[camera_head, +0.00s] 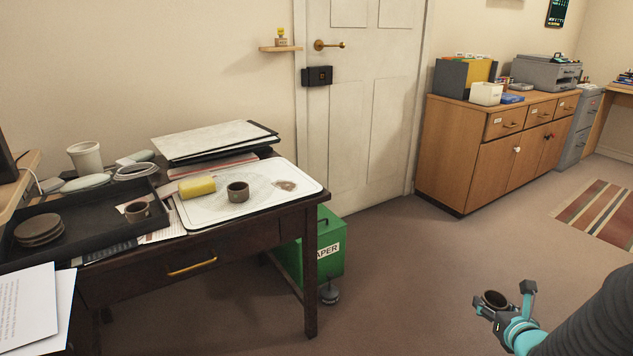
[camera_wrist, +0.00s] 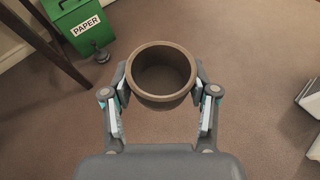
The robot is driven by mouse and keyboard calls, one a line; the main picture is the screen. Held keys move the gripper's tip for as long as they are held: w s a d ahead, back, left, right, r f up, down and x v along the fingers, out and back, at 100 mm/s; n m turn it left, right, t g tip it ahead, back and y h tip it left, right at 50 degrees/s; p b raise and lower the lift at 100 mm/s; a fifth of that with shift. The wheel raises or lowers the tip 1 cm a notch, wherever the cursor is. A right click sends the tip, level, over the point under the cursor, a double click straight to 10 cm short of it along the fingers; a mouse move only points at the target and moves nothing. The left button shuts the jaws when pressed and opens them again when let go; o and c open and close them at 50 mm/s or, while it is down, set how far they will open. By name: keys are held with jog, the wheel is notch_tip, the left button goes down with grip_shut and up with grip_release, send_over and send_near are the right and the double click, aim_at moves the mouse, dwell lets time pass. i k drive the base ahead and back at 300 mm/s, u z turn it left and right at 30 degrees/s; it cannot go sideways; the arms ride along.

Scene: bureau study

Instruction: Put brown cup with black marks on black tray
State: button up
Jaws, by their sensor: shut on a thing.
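My gripper (camera_head: 507,299) is at the lower right in the head view, away from the desk and above the floor. It is shut on a brown cup (camera_head: 494,299). In the wrist view the cup (camera_wrist: 161,76) sits upright between the two fingers, open end toward the camera, and looks empty. Black marks on it cannot be made out. A black tray (camera_head: 75,212) lies on the left of the desk. It holds a stack of brown coasters (camera_head: 39,230) and a small brown cup (camera_head: 137,211). Another brown cup (camera_head: 238,191) stands on a white tray (camera_head: 262,200).
A wooden cabinet (camera_head: 490,150) is at the back right.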

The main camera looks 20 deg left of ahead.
aim_at(124, 203)
jog(key=z, duration=0.7)
jog(key=i, duration=1.3)
jog(key=u, duration=4.15)
